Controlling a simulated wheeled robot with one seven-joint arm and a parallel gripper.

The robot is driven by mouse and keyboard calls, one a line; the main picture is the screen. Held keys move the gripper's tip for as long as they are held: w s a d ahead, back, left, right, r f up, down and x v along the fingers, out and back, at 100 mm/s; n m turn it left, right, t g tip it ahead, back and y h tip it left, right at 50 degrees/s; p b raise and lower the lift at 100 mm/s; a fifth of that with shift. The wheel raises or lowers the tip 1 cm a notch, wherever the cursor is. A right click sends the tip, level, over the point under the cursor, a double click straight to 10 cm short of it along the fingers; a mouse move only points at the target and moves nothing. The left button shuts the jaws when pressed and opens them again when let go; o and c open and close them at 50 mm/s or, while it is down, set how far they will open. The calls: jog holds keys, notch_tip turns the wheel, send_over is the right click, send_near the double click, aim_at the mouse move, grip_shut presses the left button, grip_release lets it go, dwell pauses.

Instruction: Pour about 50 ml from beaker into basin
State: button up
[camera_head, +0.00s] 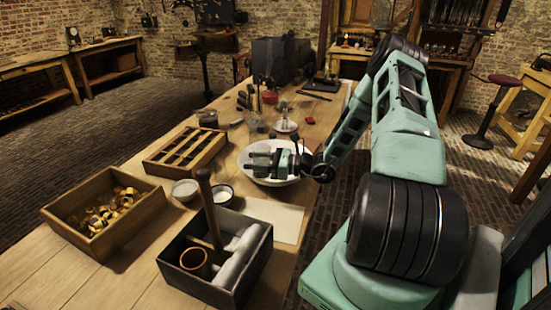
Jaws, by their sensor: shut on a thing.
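A wide white basin (276,182) sits on the wooden table near its right edge. My gripper (258,158) is over the basin, reaching in from the right with its fingers pointing left. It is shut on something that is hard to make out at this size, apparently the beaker. The beaker's outline, its tilt and any liquid in it cannot be told. My gripper and wrist hide part of the basin's inside.
A wooden box of brass pieces (64,213) and a dark box (257,262) with an upright wooden handle stand in front. Two small bowls (185,190) (222,194), a slotted wooden tray (154,160) and a pale sheet (287,228) lie nearby. Small items stand behind the basin.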

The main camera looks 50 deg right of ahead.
aim_at(261, 150)
jog(key=shift+w+d+r+m+t, duration=0.15)
jog(key=shift+d+m, duration=0.3)
jog(key=shift+m, duration=0.4)
jog(key=shift+w+d+r+m+t, duration=0.15)
jog(key=shift+d+m, duration=0.25)
jog(key=shift+m, duration=0.45)
jog(key=m, duration=0.2)
jog(key=d+m+t+b, duration=0.1)
jog(key=m, duration=0.2)
jog(key=w+d+m, duration=0.1)
jog(key=m, duration=0.2)
jog(key=shift+d+t+h+b, duration=0.15)
jog(key=shift+t+h+b, duration=0.15)
jog(key=shift+t+b, duration=0.1)
jog(key=shift+f+m, duration=0.15)
jog(key=shift+m, duration=0.65)
jog(key=shift+d+r+m+t, duration=0.1)
jog(key=shift+r+m+t, duration=0.3)
jog(key=shift+m, duration=0.6)
jog(key=shift+w+d+r+m+h+p, duration=0.25)
jog(key=shift+d+r+m+h+p, duration=0.1)
jog(key=shift+d+m+h+p, duration=0.45)
